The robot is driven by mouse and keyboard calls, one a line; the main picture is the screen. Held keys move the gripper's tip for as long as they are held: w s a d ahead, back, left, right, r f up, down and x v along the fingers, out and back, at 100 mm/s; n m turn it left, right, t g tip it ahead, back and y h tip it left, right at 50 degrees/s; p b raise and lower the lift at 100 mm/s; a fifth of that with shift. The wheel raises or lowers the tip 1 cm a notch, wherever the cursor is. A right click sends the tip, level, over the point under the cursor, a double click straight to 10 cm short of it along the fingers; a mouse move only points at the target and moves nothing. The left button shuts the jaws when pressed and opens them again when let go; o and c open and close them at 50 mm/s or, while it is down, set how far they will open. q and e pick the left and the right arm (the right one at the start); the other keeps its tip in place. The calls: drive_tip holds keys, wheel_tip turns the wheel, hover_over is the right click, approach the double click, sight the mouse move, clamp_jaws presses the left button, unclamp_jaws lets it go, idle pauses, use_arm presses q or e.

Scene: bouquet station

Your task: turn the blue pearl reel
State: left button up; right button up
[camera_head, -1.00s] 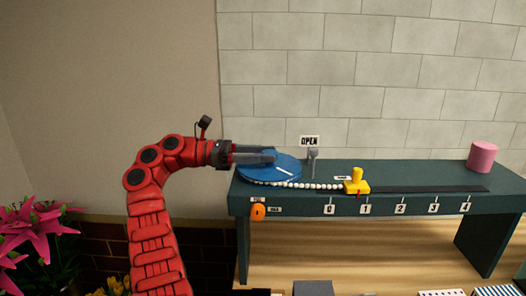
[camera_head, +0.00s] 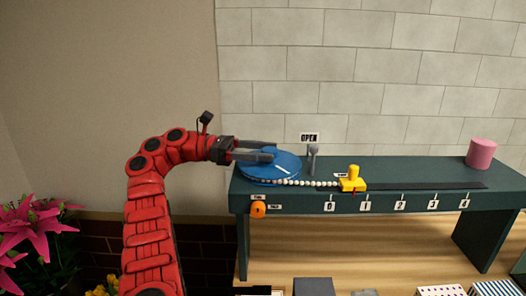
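The blue pearl reel (camera_head: 268,173) is a flat round disc with a white line mark, lying at the left end of a dark green bench. A string of white pearls (camera_head: 310,183) runs from its front edge to a yellow slider (camera_head: 353,181). The slider's red pointer stands between the 0 and 1 labels, closer to 1. My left gripper (camera_head: 275,151) is at the reel from the left, fingers spread apart over its back left part. Whether a finger touches the reel, I cannot tell. My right gripper is out of view.
A grey post (camera_head: 312,160) with an OPEN sign (camera_head: 309,137) stands right behind the pearls. An orange knob (camera_head: 258,210) is on the bench front. A pink cylinder (camera_head: 481,153) stands at the far right. Pink flowers (camera_head: 35,230) are at lower left.

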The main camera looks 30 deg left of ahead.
sight(263, 149)
use_arm(q)
drive_tip(key=shift+o, duration=0.7)
drive_tip(key=shift+r, duration=0.15)
drive_tip(key=shift+r+b, duration=0.35)
drive_tip(key=shift+r, duration=1.25)
drive_tip(key=shift+s+d+f+b, duration=0.1)
drive_tip(key=shift+s+d+b, duration=0.2)
drive_tip(key=shift+s+b, duration=0.25)
drive_tip(key=shift+s+d+b, duration=0.3)
drive_tip(key=shift+s+b, duration=0.15)
drive_tip(key=shift+b, duration=0.05)
drive_tip(key=s+d+r+b, duration=0.1)
drive_tip(key=s+d+b, duration=0.2)
drive_tip(key=s+d, duration=0.4)
drive_tip(key=shift+s+r, duration=0.4)
drive_tip(key=shift+s, duration=2.05)
